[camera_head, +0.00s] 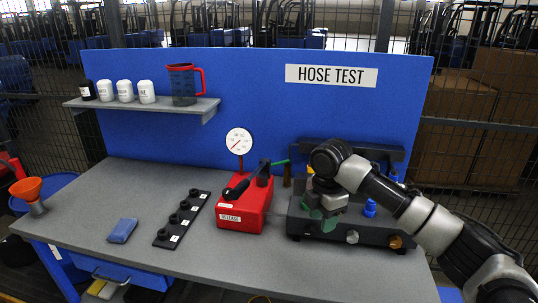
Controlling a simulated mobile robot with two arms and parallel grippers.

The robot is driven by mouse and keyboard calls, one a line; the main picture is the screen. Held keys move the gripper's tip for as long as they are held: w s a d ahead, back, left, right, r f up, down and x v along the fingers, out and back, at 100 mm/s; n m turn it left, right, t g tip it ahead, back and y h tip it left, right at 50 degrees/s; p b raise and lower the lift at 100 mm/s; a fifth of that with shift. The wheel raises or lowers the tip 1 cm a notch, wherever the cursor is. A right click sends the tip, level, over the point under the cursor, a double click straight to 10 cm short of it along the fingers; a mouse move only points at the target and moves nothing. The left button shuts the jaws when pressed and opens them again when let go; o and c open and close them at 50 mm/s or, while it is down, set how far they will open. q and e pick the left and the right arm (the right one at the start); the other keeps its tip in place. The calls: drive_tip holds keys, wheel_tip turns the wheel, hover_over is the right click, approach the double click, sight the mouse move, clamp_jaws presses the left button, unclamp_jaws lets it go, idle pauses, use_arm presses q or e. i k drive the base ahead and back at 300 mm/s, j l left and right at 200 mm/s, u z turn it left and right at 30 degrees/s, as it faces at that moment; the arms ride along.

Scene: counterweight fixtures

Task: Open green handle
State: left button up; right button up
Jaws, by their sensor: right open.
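A green handle (328,224) shows at the front left of the dark test block (380,235), low down under my right gripper. My right gripper (322,208) reaches in from the right and points down over the handle. It hides part of the handle, and I cannot tell whether it touches it. The jaws are open. Another thin green piece (279,162) sticks out to the right at the top of the red pump (242,212), left of the gripper. My left gripper is not in view.
A dial gauge (239,141) stands behind the pump. A blue cap (370,208) stands right of the gripper. The front bench is clear.

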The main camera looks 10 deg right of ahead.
sight(287, 161)
drive_tip(key=i, duration=1.55)
